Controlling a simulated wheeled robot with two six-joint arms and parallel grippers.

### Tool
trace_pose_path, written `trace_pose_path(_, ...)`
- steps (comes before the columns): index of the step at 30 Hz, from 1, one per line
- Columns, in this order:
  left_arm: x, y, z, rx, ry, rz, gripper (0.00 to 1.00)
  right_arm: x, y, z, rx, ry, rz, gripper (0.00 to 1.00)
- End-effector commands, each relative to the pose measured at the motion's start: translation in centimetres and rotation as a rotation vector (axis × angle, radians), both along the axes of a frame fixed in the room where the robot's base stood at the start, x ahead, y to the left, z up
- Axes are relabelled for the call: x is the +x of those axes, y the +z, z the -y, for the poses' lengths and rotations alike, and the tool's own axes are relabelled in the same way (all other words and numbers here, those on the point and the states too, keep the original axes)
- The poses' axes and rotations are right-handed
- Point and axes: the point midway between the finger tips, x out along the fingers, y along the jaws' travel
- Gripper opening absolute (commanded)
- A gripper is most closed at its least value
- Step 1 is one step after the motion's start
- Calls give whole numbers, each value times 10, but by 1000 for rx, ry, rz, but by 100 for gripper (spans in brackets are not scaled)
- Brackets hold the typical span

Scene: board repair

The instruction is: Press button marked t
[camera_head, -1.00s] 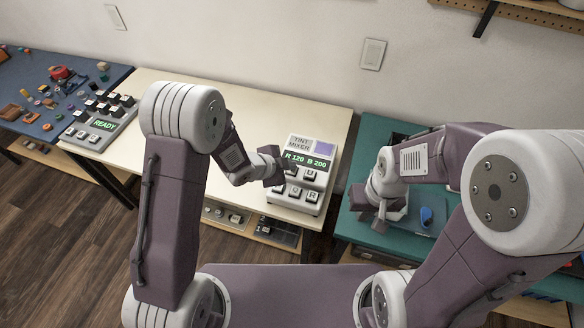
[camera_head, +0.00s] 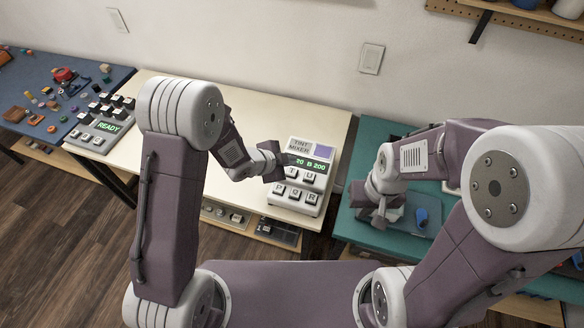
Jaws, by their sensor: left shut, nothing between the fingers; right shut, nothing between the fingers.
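The tint mixer (camera_head: 300,180) is a pale box on the cream table, with a sloped face, a green display (camera_head: 313,163) and two rows of keys. The display shows "20 B 200", its left end hidden by my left gripper. The upper keys (camera_head: 300,174) and lower keys (camera_head: 296,193) carry small letters; an R key (camera_head: 311,197) reads at the lower right, but I cannot surely read a T. My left gripper (camera_head: 279,174) is shut and empty, at the mixer's upper left; I cannot tell whether it touches. My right gripper (camera_head: 381,221) is shut and empty over the teal table.
The blue table (camera_head: 30,75) at far left holds many small parts. A blue item (camera_head: 421,217) lies in a tray on the teal table (camera_head: 350,222). The cream table's middle is clear.

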Motion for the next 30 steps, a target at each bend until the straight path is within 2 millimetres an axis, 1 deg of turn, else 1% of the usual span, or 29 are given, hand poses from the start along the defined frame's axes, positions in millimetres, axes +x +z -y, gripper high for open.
trace_pose_path(1,0,11,0,0,0,0,0,0,10,0,0,0,0,0)
trace_pose_path(6,0,28,0,1,-1,0,0,0,25,0,0,0,0,0)
trace_pose_path(9,0,33,0,0,-1,-1,0,0,30,0,0,0,0,0)
trace_pose_path(30,0,31,0,0,0,0,0,0,27,0,0,0,0,0)
